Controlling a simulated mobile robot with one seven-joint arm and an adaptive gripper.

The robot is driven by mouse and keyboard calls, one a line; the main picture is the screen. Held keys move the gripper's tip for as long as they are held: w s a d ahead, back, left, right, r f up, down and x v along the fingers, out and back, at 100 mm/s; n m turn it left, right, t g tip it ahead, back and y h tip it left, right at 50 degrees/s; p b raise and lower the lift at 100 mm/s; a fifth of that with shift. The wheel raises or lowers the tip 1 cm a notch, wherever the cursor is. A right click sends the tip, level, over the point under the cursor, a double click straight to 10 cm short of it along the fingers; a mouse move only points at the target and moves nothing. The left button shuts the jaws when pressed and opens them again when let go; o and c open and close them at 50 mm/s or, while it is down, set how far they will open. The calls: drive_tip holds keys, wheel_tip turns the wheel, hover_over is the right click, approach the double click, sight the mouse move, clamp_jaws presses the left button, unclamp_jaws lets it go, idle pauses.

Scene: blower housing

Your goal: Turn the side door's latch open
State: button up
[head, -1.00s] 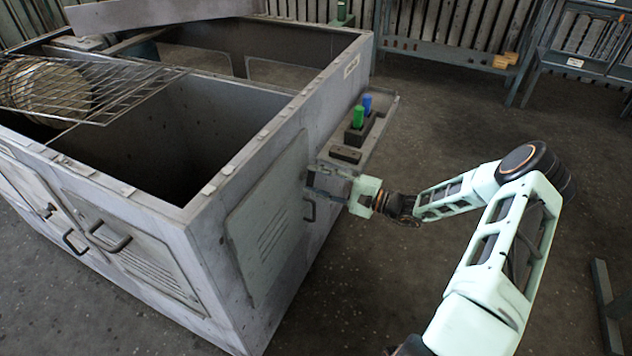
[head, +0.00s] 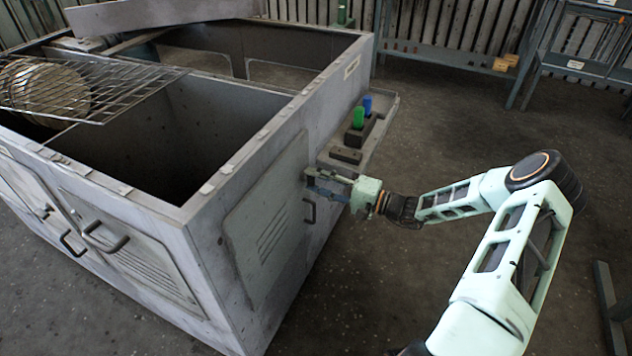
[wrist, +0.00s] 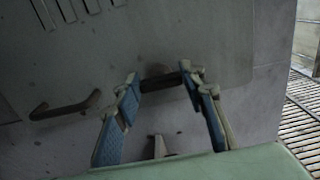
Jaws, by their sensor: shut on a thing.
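The side door (head: 268,215) is a grey vented panel, closed in the near right wall of the housing. It also shows in the wrist view (wrist: 215,30). Its bar handle (head: 310,211) shows just below my gripper, and to the left in the wrist view (wrist: 65,107). My gripper (head: 312,179) reaches the door's upper far edge from the right. In the wrist view its blue-padded fingers (wrist: 160,78) are shut on the dark latch (wrist: 158,81), which lies crosswise between the tips. The fingers hide the latch in the head view.
A side shelf (head: 385,125) with a green (head: 358,118) and a blue (head: 367,105) knob sits just above my gripper. The open housing (head: 200,205) has a wire rack (head: 130,85) on top.

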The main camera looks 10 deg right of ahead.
drive_tip(key=o, duration=1.2)
drive_tip(key=shift+c, duration=0.2)
drive_tip(key=v, duration=1.2)
